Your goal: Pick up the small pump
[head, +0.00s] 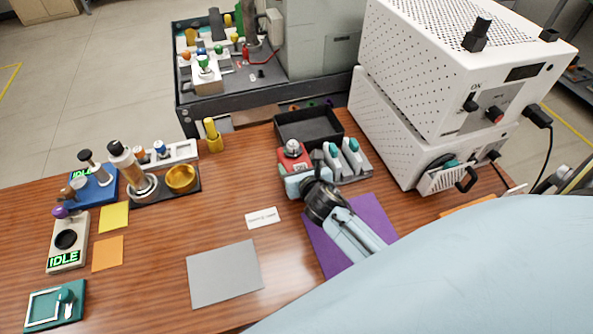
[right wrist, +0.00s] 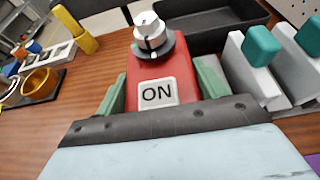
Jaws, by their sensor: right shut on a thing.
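The small pump appears to be the red box (head: 294,157) with a silver-white knob on top. In the right wrist view, the red body (right wrist: 160,72) has a white label reading "ON". My right gripper (head: 296,172) is shut on this red box, with a green finger pad on each side of it. The red box looks upright; its lower part is hidden by the gripper, so I cannot tell whether it touches the table. My left gripper is not in view.
A black open tray (head: 341,127) lies behind the red box. White holders with teal tops (head: 352,157) stand close on its right. A purple mat (head: 317,240) lies under my right arm. A grey mat (head: 224,273) and a small paper label (head: 262,218) lie left on open table.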

